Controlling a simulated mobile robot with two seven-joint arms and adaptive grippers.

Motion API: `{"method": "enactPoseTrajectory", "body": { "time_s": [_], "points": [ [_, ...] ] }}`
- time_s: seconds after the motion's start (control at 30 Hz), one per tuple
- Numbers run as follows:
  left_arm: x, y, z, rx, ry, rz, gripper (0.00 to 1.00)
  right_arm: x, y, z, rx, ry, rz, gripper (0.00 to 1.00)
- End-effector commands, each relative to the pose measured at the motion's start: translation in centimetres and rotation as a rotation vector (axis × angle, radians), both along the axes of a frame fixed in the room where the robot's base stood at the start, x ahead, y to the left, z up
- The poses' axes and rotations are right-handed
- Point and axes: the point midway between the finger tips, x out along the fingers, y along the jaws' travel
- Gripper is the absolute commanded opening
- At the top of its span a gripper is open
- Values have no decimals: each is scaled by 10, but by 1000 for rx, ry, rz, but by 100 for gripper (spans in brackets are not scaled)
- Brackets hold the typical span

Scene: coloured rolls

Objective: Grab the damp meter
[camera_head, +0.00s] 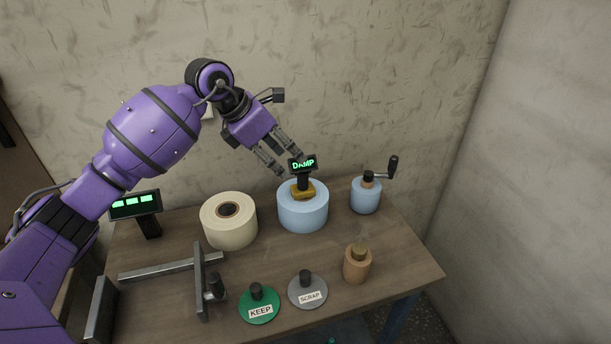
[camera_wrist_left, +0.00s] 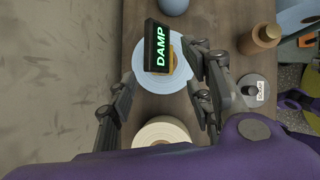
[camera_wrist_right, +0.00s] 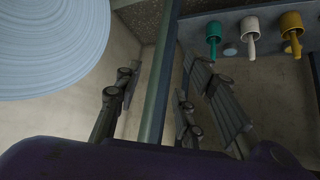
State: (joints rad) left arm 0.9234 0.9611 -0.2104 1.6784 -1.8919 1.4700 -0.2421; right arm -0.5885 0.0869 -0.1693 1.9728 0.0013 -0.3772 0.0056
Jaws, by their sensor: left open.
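The damp meter (camera_head: 303,165) has a black head with green letters reading DAMP and a yellow foot. It stands upright on top of a light blue roll (camera_head: 302,212) at the middle back of the table. In the left wrist view the meter (camera_wrist_left: 158,46) lies ahead, between the lines of the open fingers. My left gripper (camera_head: 282,160) is open and empty, just left of and behind the meter head; I cannot tell whether a finger touches it. My right gripper (camera_wrist_right: 160,95) shows only in its own wrist view, with its fingers apart and nothing between them.
A cream roll (camera_head: 228,220) stands left of the blue roll, and a small blue roll with a crank (camera_head: 366,194) right of it. In front are a tan roll (camera_head: 357,264), green KEEP (camera_head: 259,305) and grey SCRAP (camera_head: 308,290) discs, and a metal bracket (camera_head: 203,282). A display (camera_head: 135,206) stands left.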

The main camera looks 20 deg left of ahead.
Motion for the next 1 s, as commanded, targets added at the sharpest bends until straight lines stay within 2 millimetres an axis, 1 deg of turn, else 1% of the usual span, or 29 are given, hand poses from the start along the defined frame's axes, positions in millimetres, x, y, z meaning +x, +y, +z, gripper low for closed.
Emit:
{"method": "enactPoseTrajectory", "body": {
  "time_s": [0.1, 0.2, 0.37, 0.53, 0.7, 0.8, 0.97, 1.0],
  "points": [
    [8, -10, -16, -4, 0, -1, 47, -2, 3, 1, 6, 5, 0, 37],
    [13, -14, -26, -4, -1, 0, 47, -2, 4, 2, 8, 3, -2, 37],
    [17, -18, -35, -3, 0, -1, 47, 5, 6, 6, 11, -9, -3, 37],
    [28, -30, -51, -5, -1, -1, 47, 14, 6, 15, 13, -28, -2, 37],
    [36, -38, -71, -4, -1, 0, 47, 11, 6, 14, 13, -22, -2, 37],
    [38, -38, -74, -2, -1, 1, 47, 9, 5, 12, 12, -16, 0, 37],
    [38, -38, -75, -1, -1, 0, 47, 5, 3, 9, 7, -6, 2, 37],
    [38, -38, -75, -1, -1, 0, 45, 4, 3, 8, 7, -5, 3, 37]
  ]
}}
